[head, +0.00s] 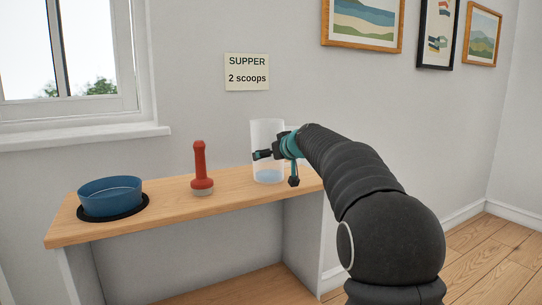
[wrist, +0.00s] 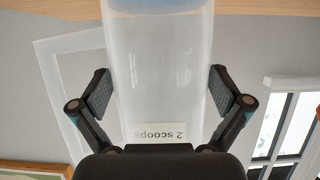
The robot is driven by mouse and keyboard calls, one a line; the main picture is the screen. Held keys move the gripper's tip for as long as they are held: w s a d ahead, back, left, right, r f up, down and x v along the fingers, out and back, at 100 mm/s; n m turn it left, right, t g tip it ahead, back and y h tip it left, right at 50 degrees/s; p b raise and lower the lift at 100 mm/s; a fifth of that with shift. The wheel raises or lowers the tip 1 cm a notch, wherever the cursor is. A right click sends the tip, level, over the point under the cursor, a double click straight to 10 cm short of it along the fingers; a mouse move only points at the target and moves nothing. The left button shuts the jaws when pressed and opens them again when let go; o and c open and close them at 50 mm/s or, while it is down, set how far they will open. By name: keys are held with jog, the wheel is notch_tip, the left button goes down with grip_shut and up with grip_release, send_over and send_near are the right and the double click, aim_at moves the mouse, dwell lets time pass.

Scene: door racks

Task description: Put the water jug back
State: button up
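The water jug (head: 267,134) is a tall clear cylinder with a little bluish water at the bottom. It stands upright on the wooden top at the right end of the bench. My gripper (head: 277,150) reaches it from the right at mid-height. In the wrist view, which is upside down, my gripper (wrist: 160,92) has one finger on each side of the jug (wrist: 160,70). The gridded pad faces are visible, so the fingers look open around it. Contact at the pad tips is hard to judge. My gripper and arm hide part of the jug's right side.
The bench top (head: 165,207) also holds a blue bowl (head: 110,195) on a black round mat (head: 142,208) and a red-handled object (head: 201,170). Bare wood lies between them. A "SUPPER 2 scoops" note (head: 247,72) is on the wall. A pale outline (wrist: 62,85) beside the jug is unclear.

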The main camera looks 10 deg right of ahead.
jog(key=shift+r, duration=0.15)
jog(key=b+v, duration=0.2)
jog(key=v, duration=1)
jog(key=s+a+f+m+g+h, duration=0.1)
jog(key=s+a+f, duration=0.1)
jog(key=s+f, duration=0.35)
jog(key=s+a+f+g, duration=0.2)
jog(key=s, duration=0.7)
jog(key=s+a+f+m+g+h, duration=0.1)
jog(key=s+f, duration=0.3)
jog(key=s, duration=0.3)
jog(key=s+d+f+m+g+h, duration=0.1)
jog(key=s+f+g+h, duration=0.1)
jog(key=s+f, duration=1.4)
jog(key=s+g, duration=0.1)
jog(key=s, duration=0.3)
jog(key=shift+d+f+m, duration=0.15)
jog(key=shift+m, duration=0.15)
